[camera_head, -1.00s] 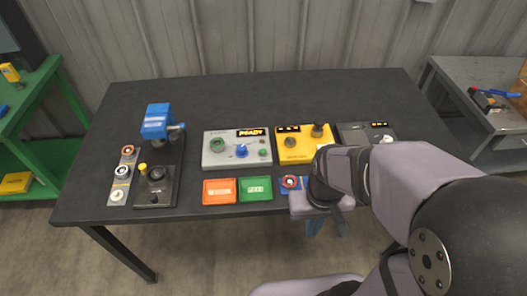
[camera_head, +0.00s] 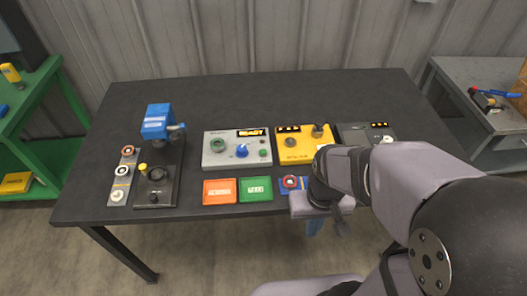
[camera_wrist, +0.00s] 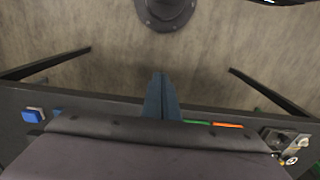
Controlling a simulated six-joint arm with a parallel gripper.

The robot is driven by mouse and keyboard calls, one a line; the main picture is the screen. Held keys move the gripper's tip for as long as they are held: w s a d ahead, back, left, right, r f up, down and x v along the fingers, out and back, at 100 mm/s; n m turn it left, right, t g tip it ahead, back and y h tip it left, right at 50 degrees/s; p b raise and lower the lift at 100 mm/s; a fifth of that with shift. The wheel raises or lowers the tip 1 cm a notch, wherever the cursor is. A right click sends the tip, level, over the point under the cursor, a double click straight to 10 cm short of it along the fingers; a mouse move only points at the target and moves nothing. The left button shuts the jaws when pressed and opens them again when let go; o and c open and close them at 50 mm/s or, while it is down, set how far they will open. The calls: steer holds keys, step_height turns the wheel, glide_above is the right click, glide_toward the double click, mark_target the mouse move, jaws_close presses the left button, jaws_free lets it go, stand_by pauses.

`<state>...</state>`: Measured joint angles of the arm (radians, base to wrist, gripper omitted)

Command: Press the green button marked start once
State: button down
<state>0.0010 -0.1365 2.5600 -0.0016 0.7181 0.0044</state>
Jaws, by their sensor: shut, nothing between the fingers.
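A grey control box (camera_head: 222,160) with a lit READY display (camera_head: 251,133) stands at the middle of the table. It carries a blue knob (camera_head: 242,151), a dark green round part (camera_head: 217,145) and a small green button (camera_head: 263,153) at its lower right. Any label by the button is too small to read. My gripper (camera_head: 314,227) is at the table's front edge, right of and nearer than the grey box, mostly hidden by my wrist. In the wrist view its blue fingers (camera_wrist: 161,90) are together and empty, pointing over the floor beyond the table edge.
A yellow box (camera_head: 296,154) stands right of the grey box, with a dark grey box (camera_head: 381,135) beyond it, partly behind my arm. An orange tray (camera_head: 219,201) and a green tray (camera_head: 255,198) lie in front. A blue stand (camera_head: 157,122) is at left. The table's back is clear.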

steer(key=w+a+f+m+y+p, duration=0.1)
steer(key=w+a+m+p, duration=0.1)
steer(key=w, duration=0.3)
steer(key=w+a+f+m+y+p, duration=0.1)
steer(key=w+a+m+y+p, duration=0.1)
steer(key=w, duration=0.4)
steer(key=w+a+f+m+y+p, duration=0.1)
steer(key=w+a+m+y, duration=0.1)
steer(key=w+a+m, duration=0.2)
steer(key=shift+w+f+m+t+p, duration=0.2)
steer(key=shift+w+m, duration=0.15)
steer(key=shift+m, duration=0.2)
steer(key=shift+w+f+m+t+p, duration=0.1)
steer(key=shift+w+m+t+p, duration=0.15)
steer(key=shift+m, duration=0.3)
steer(key=w+r+m+t, duration=0.3)
steer(key=w+m, duration=0.1)
steer(key=w, duration=0.4)
steer(key=w+r+m+t+y, duration=0.1)
steer(key=w+r+m+t, duration=0.2)
steer(key=w, duration=0.5)
steer(key=shift+r+m, duration=0.75)
steer(key=shift+m, duration=0.05)
steer(key=shift+f, duration=0.15)
